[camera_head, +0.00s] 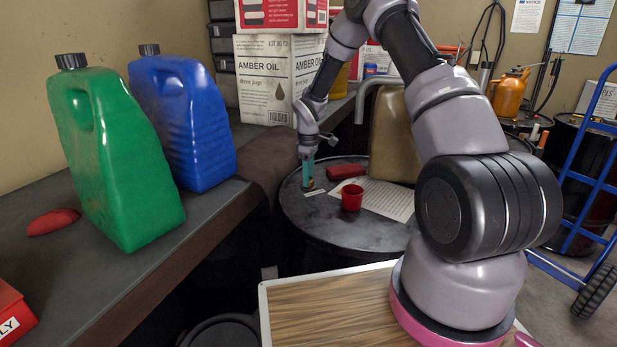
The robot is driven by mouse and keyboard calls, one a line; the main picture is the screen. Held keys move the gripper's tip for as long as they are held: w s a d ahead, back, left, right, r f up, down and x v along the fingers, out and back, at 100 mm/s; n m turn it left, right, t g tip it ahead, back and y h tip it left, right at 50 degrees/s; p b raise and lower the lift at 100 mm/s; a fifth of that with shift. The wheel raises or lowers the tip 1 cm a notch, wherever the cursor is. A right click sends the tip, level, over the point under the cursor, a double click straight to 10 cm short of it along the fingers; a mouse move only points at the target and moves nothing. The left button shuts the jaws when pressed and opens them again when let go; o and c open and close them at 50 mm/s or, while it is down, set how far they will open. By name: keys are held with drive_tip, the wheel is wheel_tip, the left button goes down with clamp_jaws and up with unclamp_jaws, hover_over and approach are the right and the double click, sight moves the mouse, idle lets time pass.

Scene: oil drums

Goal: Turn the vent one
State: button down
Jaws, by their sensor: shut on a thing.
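A black drum (345,235) stands in the middle of the view, its round lid facing up. My gripper (308,181) points straight down at the left part of the lid, its teal fingers close together. It is shut on a small brass-coloured piece (309,185) at the lid, likely the vent plug. The fingers hide most of this piece, so I cannot tell how far it is turned. A small pale label (315,193) lies on the lid beside the fingertips.
On the lid are a red cup (352,198), a red block (345,172), a paper sheet (385,200) and a tan jug (393,140). Green (115,150) and blue (183,125) jugs stand on the left bench. A blue hand truck (590,190) is at right.

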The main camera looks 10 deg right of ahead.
drive_tip(key=m, duration=0.4)
drive_tip(key=shift+m, duration=0.4)
drive_tip(key=m, duration=0.8)
drive_tip(key=shift+m, duration=2.2)
drive_tip(key=shift+c, duration=2)
unclamp_jaws()
drive_tip(key=shift+r, duration=0.15)
